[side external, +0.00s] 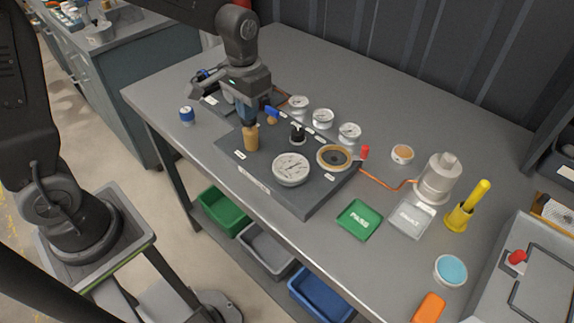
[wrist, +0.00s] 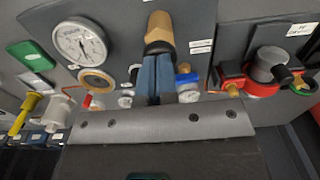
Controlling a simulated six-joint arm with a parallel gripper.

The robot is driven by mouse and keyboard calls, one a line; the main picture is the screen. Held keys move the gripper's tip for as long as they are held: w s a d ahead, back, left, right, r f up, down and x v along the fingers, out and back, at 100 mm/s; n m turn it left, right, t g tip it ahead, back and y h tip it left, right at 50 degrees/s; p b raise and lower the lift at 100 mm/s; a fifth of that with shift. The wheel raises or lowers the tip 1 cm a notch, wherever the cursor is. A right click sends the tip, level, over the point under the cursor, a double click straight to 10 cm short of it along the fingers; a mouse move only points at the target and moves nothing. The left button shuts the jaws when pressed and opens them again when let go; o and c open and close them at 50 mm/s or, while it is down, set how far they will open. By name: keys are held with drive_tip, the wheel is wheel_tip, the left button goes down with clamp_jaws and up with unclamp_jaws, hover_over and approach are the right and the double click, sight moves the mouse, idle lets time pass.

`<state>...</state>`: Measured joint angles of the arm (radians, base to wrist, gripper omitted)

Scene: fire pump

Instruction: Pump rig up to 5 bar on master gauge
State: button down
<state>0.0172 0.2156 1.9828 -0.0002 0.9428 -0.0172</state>
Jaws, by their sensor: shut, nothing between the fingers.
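The master gauge is probably the large white dial (side external: 291,169) at the front of the dark rig panel (side external: 310,200); it also shows in the wrist view (wrist: 79,42). Its needle is too small to read exactly. My gripper (side external: 247,120) is over the panel's left part, pointing down, its blue fingers shut and empty. A tan and dark handle (side external: 251,138) stands upright at the fingertips. In the wrist view the shut fingers (wrist: 157,58) end right at this handle (wrist: 160,28); I cannot tell whether they touch.
Small gauges (side external: 322,118) line the panel's back. A blue lever (side external: 271,112), black knob (side external: 297,134) and red-handled valve (side external: 365,152) stand close by. A copper pipe reaches a silver cylinder (side external: 437,177).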

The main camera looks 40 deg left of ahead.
drive_tip(key=shift+f, duration=0.5)
drive_tip(key=shift+r, duration=1.9)
drive_tip(key=shift+f, duration=0.1)
drive_tip(key=shift+f, duration=1.8)
drive_tip(key=shift+r, duration=1.9)
